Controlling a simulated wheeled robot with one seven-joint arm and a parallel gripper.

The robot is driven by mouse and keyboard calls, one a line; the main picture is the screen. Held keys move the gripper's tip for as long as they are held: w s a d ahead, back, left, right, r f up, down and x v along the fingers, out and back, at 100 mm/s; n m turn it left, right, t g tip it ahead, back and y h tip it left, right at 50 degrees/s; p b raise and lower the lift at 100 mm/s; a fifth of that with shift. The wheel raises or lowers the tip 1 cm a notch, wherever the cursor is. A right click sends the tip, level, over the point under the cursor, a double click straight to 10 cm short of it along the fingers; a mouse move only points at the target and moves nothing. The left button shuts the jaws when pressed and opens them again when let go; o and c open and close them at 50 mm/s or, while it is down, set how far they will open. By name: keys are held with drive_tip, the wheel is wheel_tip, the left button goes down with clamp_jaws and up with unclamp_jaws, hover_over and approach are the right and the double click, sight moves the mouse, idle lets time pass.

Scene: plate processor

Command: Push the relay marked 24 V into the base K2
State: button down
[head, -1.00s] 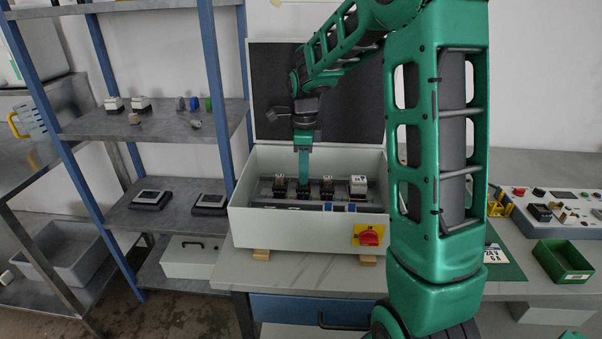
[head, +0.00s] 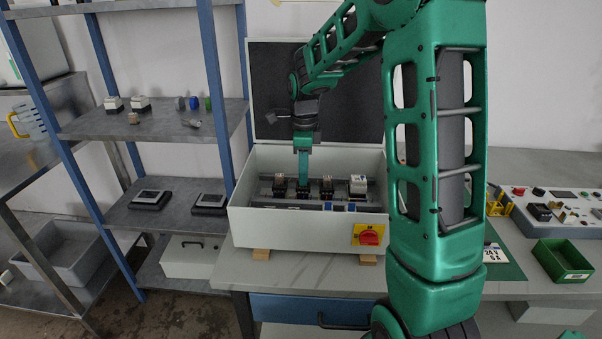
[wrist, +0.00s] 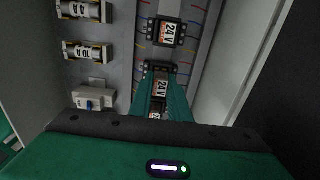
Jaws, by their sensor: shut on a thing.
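My gripper (head: 304,180) points straight down into the grey control box (head: 290,222) at a row of relay bases. In the wrist view my gripper (wrist: 162,104) is shut on a relay marked 24 V (wrist: 160,88). A dark base (wrist: 158,67) with screw terminals lies directly under the held relay. I cannot tell whether the relay is fully seated. No K2 mark is readable. Another relay marked 24 V (wrist: 167,32) sits in a base farther up the row. A third relay (wrist: 155,115) is partly hidden between and behind the fingers.
The box's front wall carries a red switch on yellow (head: 369,235). A white relay (head: 358,180) stands at the row's right end. Fuse holders (wrist: 82,50) run left of the relays in the wrist view. A green bin (head: 562,260) is on the bench at right.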

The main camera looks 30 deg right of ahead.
drive_tip(key=shift+f, duration=0.6)
drive_tip(key=c, duration=1.6)
unclamp_jaws()
drive_tip(key=shift+s+a+f, duration=0.1)
drive_tip(key=r, duration=1.1)
drive_tip(key=shift+w, duration=0.2)
